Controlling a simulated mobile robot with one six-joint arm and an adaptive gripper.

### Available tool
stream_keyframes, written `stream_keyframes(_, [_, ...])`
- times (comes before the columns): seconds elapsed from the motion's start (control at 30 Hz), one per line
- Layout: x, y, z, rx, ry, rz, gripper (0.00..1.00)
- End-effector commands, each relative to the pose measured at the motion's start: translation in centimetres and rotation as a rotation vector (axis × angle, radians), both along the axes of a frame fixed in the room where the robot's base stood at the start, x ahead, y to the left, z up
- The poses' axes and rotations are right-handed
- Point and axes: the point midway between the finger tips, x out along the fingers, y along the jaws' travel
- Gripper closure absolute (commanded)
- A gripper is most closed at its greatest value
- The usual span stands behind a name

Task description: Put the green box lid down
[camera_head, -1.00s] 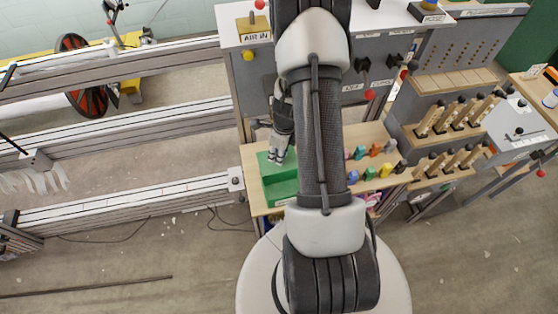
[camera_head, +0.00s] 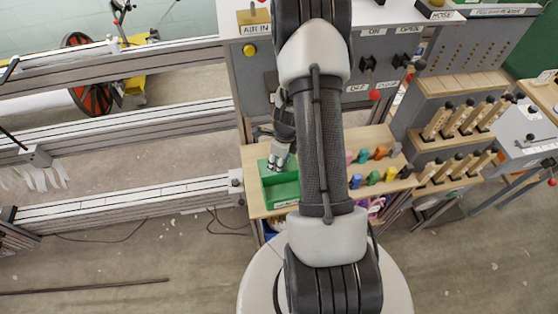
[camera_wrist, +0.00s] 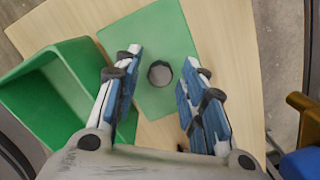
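The green lid (camera_wrist: 172,38) is a flat plate with a dark round knob (camera_wrist: 160,74). In the wrist view it appears to lie flat on the wooden table, beside the open green box (camera_wrist: 24,72) and overlapping its near edge in the picture. My gripper (camera_wrist: 163,56) is open; its fingers stand on either side of the knob with gaps between. In the head view my gripper (camera_head: 278,163) is over the far part of the green box (camera_head: 284,196), whose inside shows. The lid cannot be made out clearly there.
The wooden table (camera_head: 256,206) also holds several coloured pegs (camera_head: 373,178) right of my arm. A grey panel with switches (camera_head: 378,66) rises behind it. Racks of wooden-handled tools (camera_head: 462,120) stand at the right. Metal rails (camera_head: 120,122) run along the left.

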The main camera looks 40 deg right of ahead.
Motion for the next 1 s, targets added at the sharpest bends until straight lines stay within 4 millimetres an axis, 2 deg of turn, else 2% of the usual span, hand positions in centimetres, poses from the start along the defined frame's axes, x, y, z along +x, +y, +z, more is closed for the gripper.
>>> stream_keyframes(0.37, [0.0,0.0,0.6,-0.001,0.0,0.0,0.59])
stream_keyframes(0.47, [-0.1,-0.1,1.9,-0.001,-0.002,0.0,0.59])
stream_keyframes(0.8, [-0.9,-0.5,9.2,-0.002,-0.002,0.0,0.59])
stream_keyframes(1.0, [-1.2,-0.6,11.7,-0.001,-0.002,0.0,0.59])
